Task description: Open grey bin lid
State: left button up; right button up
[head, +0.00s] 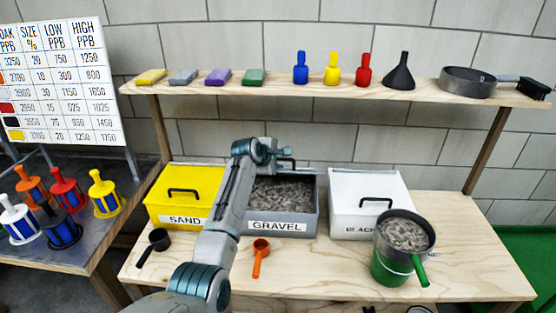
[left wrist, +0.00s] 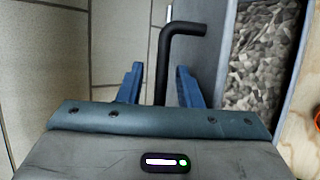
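The grey bin (head: 307,215) labelled GRAVEL stands on the bench between the yellow and white bins. Its top is uncovered and grey gravel (head: 282,193) shows inside, also in the left wrist view (left wrist: 262,55). A black lid handle (head: 287,161) shows at the bin's back edge; the lid itself is mostly edge-on or hidden. My left gripper (head: 277,150) is at the back of the bin by this handle. In the left wrist view its blue fingers (left wrist: 158,85) are apart, with the black handle (left wrist: 163,70) between them and gaps at its sides. My right gripper is out of view.
The yellow SAND bin (head: 185,190) and white bin (head: 365,187) flank the grey bin with lids down. A green bucket (head: 393,270) with a gravel-filled sieve (head: 405,236) stands front right. Orange (head: 261,255) and black scoops (head: 157,240) lie in front. A shelf (head: 300,88) runs above.

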pick_arm(q)
jog(key=b+v, duration=0.2)
jog(key=v, duration=0.8)
jog(key=shift+s+a+r, duration=0.2)
jog(key=shift+s, duration=0.05)
